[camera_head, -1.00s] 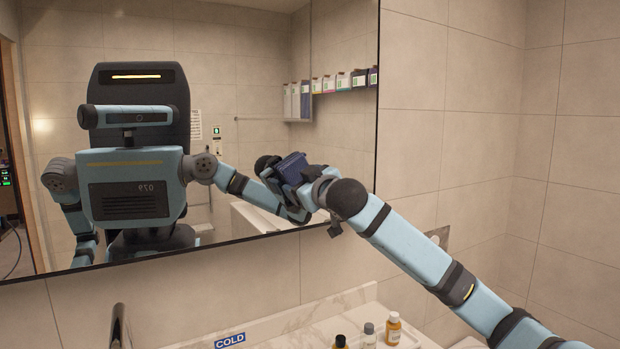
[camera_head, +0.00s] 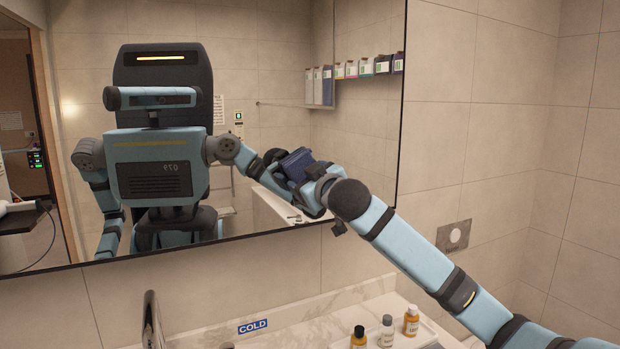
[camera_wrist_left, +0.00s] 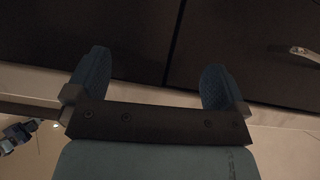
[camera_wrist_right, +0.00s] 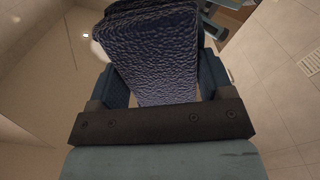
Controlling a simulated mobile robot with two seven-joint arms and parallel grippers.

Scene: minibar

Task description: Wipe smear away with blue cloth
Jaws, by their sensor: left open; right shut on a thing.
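The blue cloth (camera_head: 297,164), dark and folded into a thick pad, is at the mirror (camera_head: 270,70), near its lower right part. My right gripper (camera_head: 316,174) is shut on it; the right wrist view shows the textured cloth (camera_wrist_right: 155,50) between the fingers. I cannot tell whether the cloth touches the glass, as the gripper and its reflection overlap. I make out no smear on the visible glass. My left gripper (camera_wrist_left: 155,88) is open and empty in the left wrist view, in front of dark panels; it is outside the head view.
Below the mirror is a marble counter (camera_head: 300,312) with a faucet (camera_head: 151,320), a COLD label (camera_head: 253,326) and small bottles (camera_head: 411,320) at the right. A tiled wall (camera_head: 500,110) with a metal plate (camera_head: 455,236) stands right of the mirror.

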